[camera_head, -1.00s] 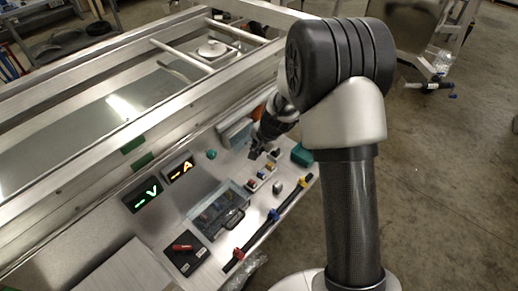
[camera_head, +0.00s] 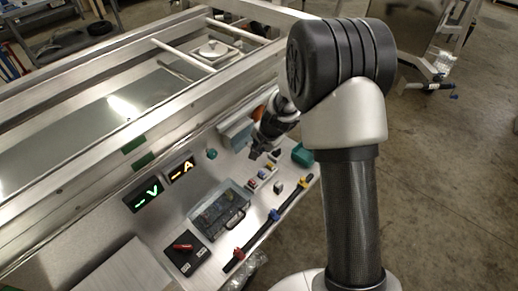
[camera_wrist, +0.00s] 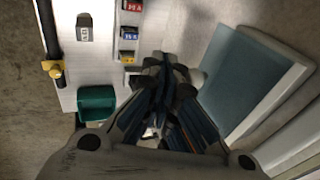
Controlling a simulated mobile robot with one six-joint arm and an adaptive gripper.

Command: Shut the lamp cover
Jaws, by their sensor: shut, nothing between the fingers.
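A pale box with a blue-grey flap (camera_head: 236,131) stands at the back of the metal panel, left of my arm. I take this flap as the lamp cover, but cannot be sure. In the wrist view a translucent blue-grey sheet in a pale frame (camera_wrist: 238,85) lies to the right of my fingers; it looks like the same part. My gripper (camera_head: 256,153) is shut and empty above the panel, to the right of and nearer than the box. Its fingers (camera_wrist: 163,68) show in the wrist view, apart from the sheet as far as I can see. The box's right side is hidden by my arm.
A clear case with a handle (camera_head: 219,209), lit V and A displays (camera_head: 147,196), and a red switch (camera_head: 183,246) are on the panel. Small coloured buttons (camera_wrist: 129,32) and a green box (camera_wrist: 97,104) are near my gripper. A black bar (camera_head: 268,222) runs along the front edge.

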